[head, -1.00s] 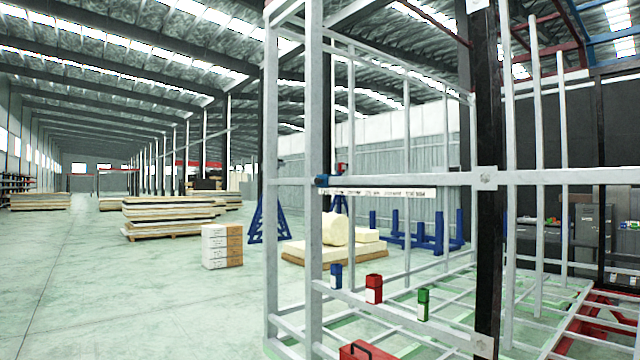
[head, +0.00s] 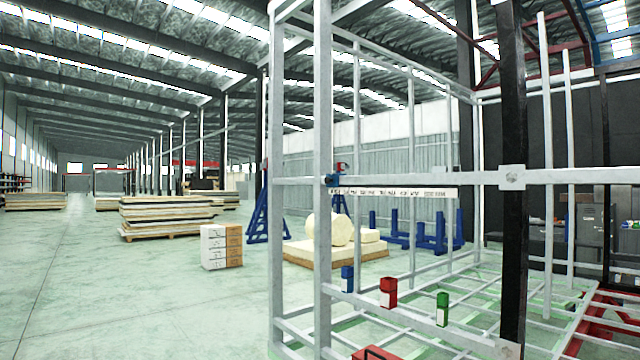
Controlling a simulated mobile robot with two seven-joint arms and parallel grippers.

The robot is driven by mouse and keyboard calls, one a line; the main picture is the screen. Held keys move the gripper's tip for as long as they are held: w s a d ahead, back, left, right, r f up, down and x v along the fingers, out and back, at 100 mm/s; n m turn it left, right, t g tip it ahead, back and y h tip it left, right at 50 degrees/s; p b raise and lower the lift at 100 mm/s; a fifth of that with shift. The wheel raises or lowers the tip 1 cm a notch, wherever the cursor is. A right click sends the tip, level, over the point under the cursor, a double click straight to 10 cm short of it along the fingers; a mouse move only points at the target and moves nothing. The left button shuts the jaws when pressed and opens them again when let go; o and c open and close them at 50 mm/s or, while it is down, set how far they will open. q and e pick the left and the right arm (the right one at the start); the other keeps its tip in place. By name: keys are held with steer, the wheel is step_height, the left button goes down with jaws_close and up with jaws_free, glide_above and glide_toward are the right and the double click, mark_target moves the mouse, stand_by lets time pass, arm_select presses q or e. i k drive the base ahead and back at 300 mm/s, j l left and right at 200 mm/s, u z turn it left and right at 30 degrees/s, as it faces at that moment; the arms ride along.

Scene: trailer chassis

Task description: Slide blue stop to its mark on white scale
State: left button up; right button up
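The blue stop (head: 331,181) sits on the grey horizontal rail of the frame, at the left end of the white scale (head: 400,192). A small red part (head: 342,168) shows just above it. The white scale runs along the lower side of the rail and carries dark marks too small to read. Neither of my grippers is in view.
The grey trailer frame (head: 323,120) fills the right half, with a dark post (head: 512,110) in front. Blue (head: 347,279), red (head: 388,292) and green (head: 442,309) blocks sit on a lower rail. A red box (head: 375,354) shows at the bottom edge. Open floor (head: 110,290) lies left.

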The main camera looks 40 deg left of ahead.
mark_target(331, 180)
steer(key=i+j+z, duration=0.1)
steer(key=j, duration=0.75)
steer(key=i+j, duration=0.1)
steer(key=j, duration=0.8)
steer(key=i+j+z, duration=0.1)
steer(key=j, duration=0.3)
steer(key=i+j+z, duration=0.1)
steer(key=j, duration=0.35)
steer(key=i+j, duration=0.15)
steer(key=j, duration=0.15)
steer(key=i+j, duration=0.1)
steer(key=j, duration=0.15)
steer(key=i+j+z, duration=0.1)
steer(key=j, duration=0.2)
